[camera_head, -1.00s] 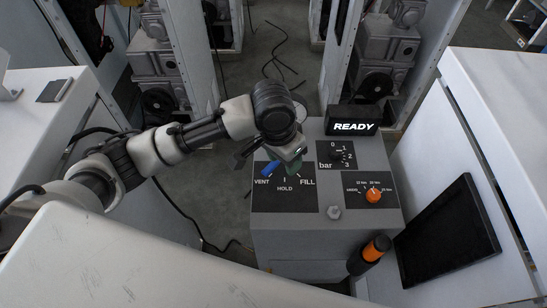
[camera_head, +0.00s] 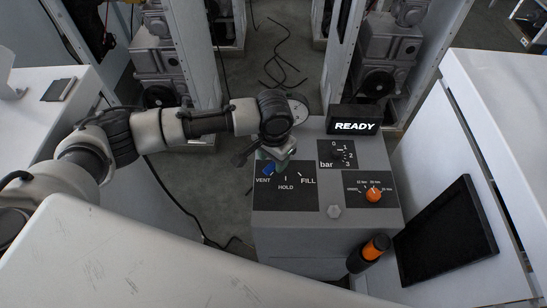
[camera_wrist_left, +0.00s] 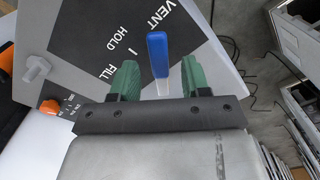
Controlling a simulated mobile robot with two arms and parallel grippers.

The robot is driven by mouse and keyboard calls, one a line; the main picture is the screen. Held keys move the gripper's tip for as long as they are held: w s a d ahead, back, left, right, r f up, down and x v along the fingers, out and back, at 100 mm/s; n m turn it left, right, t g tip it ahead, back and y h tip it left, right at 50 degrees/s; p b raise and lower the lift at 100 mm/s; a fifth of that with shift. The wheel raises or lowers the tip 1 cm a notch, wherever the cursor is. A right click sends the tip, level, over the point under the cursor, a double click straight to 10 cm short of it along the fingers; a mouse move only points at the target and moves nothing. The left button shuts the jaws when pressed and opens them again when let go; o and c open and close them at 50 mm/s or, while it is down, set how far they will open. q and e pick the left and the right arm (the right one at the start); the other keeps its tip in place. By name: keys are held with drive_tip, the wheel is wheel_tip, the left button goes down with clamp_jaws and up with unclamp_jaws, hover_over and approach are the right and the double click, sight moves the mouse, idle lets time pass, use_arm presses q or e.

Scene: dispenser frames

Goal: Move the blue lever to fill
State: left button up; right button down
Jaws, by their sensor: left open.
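The blue lever (camera_head: 268,170) is on the black VENT/HOLD/FILL plate (camera_head: 286,199) of the grey dispenser. Its blue end lies by the VENT label. My left gripper (camera_head: 276,157) is over the upper part of this plate, with its fingers partly hidden by the wrist. In the left wrist view the two green fingers (camera_wrist_left: 157,66) are open, and the blue lever (camera_wrist_left: 157,54) shows in the space between them. A gap shows on each side of the lever. My right gripper is out of view.
A READY display (camera_head: 354,126), a bar gauge (camera_head: 343,153) and an orange knob (camera_head: 374,193) are to the right on the dispenser. A hex bolt (camera_head: 334,211) and an orange-black handle (camera_head: 370,252) are near its front. A black tablet (camera_head: 445,230) lies further right.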

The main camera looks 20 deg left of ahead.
use_arm(q)
drive_tip(key=shift+f, duration=0.55)
clamp_jaws()
